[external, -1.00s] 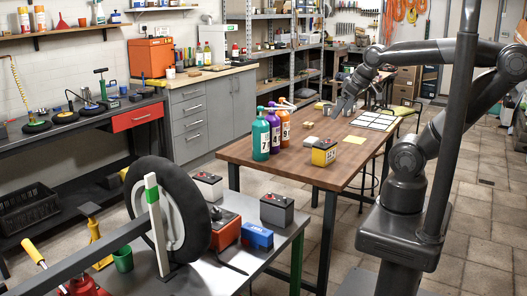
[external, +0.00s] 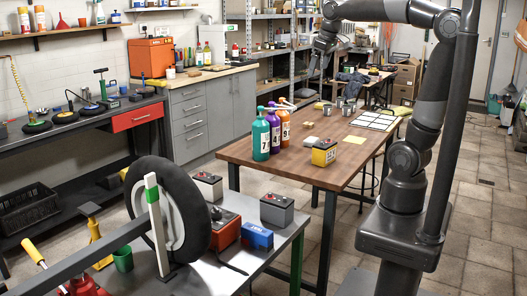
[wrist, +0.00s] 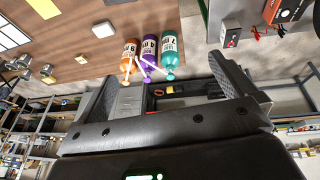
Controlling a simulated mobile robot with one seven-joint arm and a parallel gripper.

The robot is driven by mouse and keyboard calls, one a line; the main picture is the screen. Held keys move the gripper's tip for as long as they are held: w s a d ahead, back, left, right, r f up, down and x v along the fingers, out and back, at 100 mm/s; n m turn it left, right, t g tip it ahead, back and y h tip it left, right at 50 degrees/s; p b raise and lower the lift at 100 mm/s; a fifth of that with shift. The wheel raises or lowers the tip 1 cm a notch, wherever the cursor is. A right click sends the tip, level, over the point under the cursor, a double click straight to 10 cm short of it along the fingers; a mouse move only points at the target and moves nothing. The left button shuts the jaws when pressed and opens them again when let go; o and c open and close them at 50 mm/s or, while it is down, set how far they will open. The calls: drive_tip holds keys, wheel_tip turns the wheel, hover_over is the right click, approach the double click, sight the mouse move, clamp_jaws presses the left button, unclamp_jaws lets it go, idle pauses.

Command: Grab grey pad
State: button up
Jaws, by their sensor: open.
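My gripper (external: 319,66) is raised in the air above the far left side of the wooden table (external: 262,155), pointing down. It also shows in the wrist view (wrist: 168,88), with its two dark fingers spread wide and nothing between them. I cannot make out a clearly grey pad. A small pale pad (external: 309,140) lies on the table near the bottles, and a yellowish pad (external: 354,139) lies to its right. The pale pad appears in the wrist view (wrist: 102,27) too. A yellow piece (external: 319,105) lies farther back.
Green (external: 260,138), purple (external: 273,132) and orange (external: 284,128) bottles stand at the table's left edge. Metal cups (external: 349,107) stand toward the back. A white grid (external: 374,121) lies at the right.

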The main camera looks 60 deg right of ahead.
drive_tip(key=w+d+g, duration=0.1)
drive_tip(key=w+d, duration=0.6)
drive_tip(key=g+y, duration=0.1)
drive_tip(key=g, duration=0.1)
hover_over(312, 139)
wheel_tip(312, 139, down, 7)
wheel_tip(312, 139, down, 34)
drive_tip(key=shift+s+a+r, duration=0.1)
drive_tip(key=shift+c, duration=0.3)
drive_tip(key=c, duration=0.9)
